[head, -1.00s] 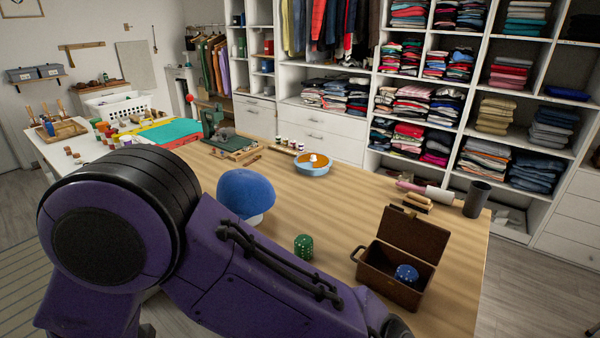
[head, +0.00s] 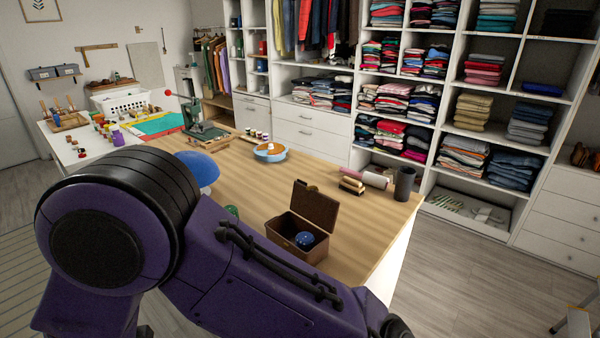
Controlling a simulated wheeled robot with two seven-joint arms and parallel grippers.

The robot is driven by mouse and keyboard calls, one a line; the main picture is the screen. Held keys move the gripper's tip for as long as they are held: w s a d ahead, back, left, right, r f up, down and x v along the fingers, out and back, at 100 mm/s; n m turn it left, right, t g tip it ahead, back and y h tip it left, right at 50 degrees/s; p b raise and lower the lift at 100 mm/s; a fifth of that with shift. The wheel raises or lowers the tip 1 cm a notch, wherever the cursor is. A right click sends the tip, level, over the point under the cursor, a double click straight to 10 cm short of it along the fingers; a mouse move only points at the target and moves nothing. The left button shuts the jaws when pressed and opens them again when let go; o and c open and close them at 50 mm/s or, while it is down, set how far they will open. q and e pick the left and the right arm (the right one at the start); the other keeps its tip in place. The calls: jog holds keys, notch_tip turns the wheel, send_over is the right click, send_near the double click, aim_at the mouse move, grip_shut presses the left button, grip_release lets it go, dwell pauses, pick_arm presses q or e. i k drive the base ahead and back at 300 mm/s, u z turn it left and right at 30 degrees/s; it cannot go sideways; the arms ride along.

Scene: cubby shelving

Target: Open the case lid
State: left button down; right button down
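The case is a small brown box (head: 292,238) on the wooden table, near its front right part. Its lid (head: 316,206) stands up, raised at the back, so the case is open. A dark blue ball-like object with light dots (head: 304,240) lies inside it. A large purple and black arm of mine crosses the lower left and ends at the bottom edge. No gripper fingers show in the head view.
The wooden table (head: 345,225) has clear room right of the case. Shelves line the wall.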

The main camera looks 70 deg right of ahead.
aim_at(321, 209)
jog(key=u, duration=1.75)
jog(key=k, duration=2.3)
jog(key=u, duration=0.4)
jog(key=k, duration=1.15)
jog(key=z, duration=1.6)
